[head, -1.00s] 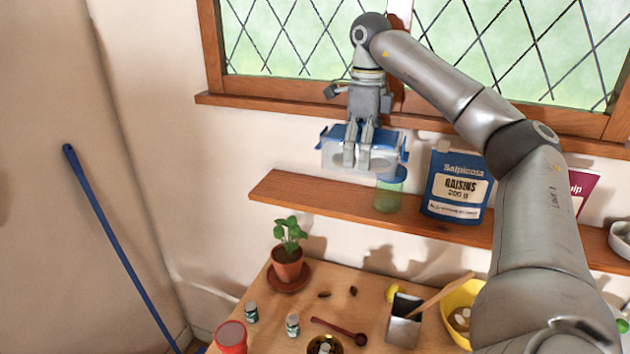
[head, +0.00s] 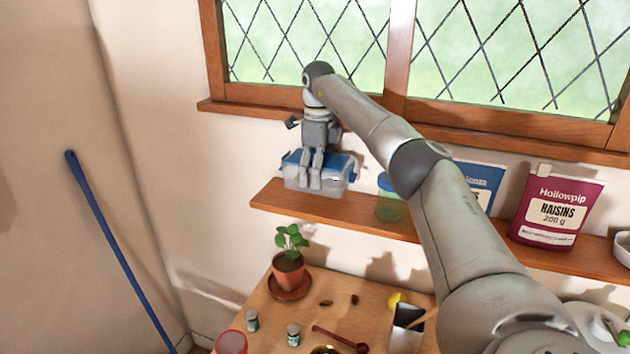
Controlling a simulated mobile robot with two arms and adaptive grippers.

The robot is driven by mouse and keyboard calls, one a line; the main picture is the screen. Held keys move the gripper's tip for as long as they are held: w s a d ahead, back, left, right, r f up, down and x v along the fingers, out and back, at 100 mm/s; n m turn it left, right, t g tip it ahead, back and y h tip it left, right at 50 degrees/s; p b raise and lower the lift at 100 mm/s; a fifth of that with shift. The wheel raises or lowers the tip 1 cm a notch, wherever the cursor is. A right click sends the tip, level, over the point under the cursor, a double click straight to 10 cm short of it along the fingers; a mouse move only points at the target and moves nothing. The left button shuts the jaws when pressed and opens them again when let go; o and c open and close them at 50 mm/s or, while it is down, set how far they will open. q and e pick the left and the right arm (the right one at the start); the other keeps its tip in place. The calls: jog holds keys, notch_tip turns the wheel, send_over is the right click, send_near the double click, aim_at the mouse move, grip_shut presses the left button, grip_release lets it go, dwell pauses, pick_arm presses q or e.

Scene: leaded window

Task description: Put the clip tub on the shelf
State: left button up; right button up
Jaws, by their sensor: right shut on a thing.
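The clip tub (head: 331,176) is a clear box with a blue lid and blue side clips. It is upright at the left part of the wooden shelf (head: 278,200), low over the board or touching it; I cannot tell which. My right gripper (head: 310,184) is shut on the tub from above, its fingers in front of the near wall. My left gripper is not in view.
A blue pouch (head: 483,182), partly behind my arm, and a maroon raisins pouch (head: 556,212) stand farther right. A potted plant (head: 289,262) stands on the table below.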

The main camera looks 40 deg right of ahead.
jog(key=shift+w+a+f, duration=0.1)
jog(key=shift+w+f, duration=0.3)
jog(key=shift+w+f+p, duration=0.2)
jog(key=shift+f+p, duration=0.15)
jog(key=shift+p, duration=0.15)
jog(key=shift+f+p, duration=0.75)
jog(key=shift+f, duration=0.7)
jog(key=o, duration=1.9)
